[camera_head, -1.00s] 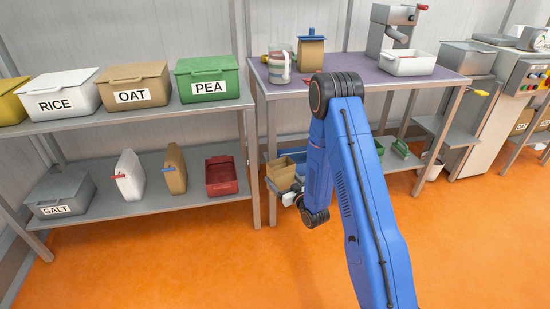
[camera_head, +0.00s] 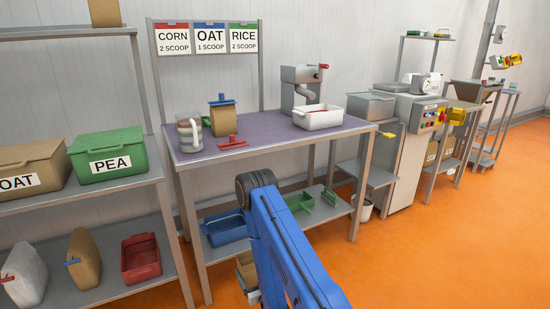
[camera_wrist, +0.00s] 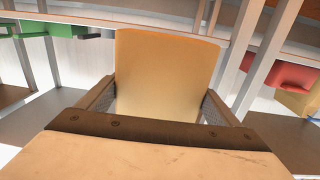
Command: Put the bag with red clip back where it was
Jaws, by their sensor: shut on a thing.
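My gripper (camera_wrist: 160,90) is shut on a tan bag (camera_wrist: 165,65), which stands between the two fingers in the wrist view. No clip shows on the visible part of this bag. In the head view my arm hides most of the grip; a tan piece (camera_head: 246,268) shows low beside it, before the workbench. A loose red clip (camera_head: 232,143) lies on the purple bench top. A white bag with a red clip (camera_head: 24,275) stands on the lower left shelf, beside a brown bag with a blue clip (camera_head: 84,258).
A red bin (camera_head: 140,258) is on the lower left shelf. A blue bin (camera_head: 226,228) and green scoops (camera_head: 300,202) are under the bench. Orange floor is clear at right.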

